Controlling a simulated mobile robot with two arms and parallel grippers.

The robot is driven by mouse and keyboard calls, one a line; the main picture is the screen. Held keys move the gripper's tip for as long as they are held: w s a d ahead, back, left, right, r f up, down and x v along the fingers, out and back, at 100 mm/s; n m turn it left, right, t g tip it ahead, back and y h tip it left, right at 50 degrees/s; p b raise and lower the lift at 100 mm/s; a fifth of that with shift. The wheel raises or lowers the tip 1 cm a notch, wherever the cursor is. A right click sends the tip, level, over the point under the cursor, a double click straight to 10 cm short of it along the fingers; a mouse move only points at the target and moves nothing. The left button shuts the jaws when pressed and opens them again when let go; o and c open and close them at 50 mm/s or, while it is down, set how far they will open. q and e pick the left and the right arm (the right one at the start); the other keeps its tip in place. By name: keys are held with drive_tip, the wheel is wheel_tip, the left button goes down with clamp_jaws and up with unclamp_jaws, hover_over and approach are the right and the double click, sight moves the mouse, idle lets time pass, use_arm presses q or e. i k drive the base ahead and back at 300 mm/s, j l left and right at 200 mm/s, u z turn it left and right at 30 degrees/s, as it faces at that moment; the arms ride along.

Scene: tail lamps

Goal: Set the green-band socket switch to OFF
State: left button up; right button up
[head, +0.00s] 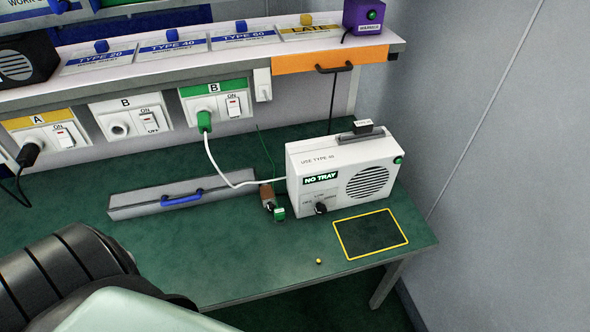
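The green-band socket (216,88) is on the back panel under the shelf, marked B. Its white rocker switch (233,106) sits at the right of the plate, with ON printed above it and a small red mark showing near its top. A green plug (204,121) is in this socket. Its white cable runs down to the white machine (340,170). Part of my arm fills the lower left, well apart from the socket. Neither gripper's fingertips show.
A yellow-band socket (40,120) with a black plug and a plain B socket (128,114) stand to the left. A grey drawer-like box (150,199) with a blue handle lies below. The green bench (235,275) has free room in front.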

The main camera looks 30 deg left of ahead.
sight(234, 105)
drive_tip(key=u, duration=1.45)
drive_tip(key=i+j, duration=0.1)
drive_tip(key=j, duration=0.2)
drive_tip(key=j+u, duration=0.1)
drive_tip(key=j, duration=0.2)
drive_tip(key=i, duration=0.05)
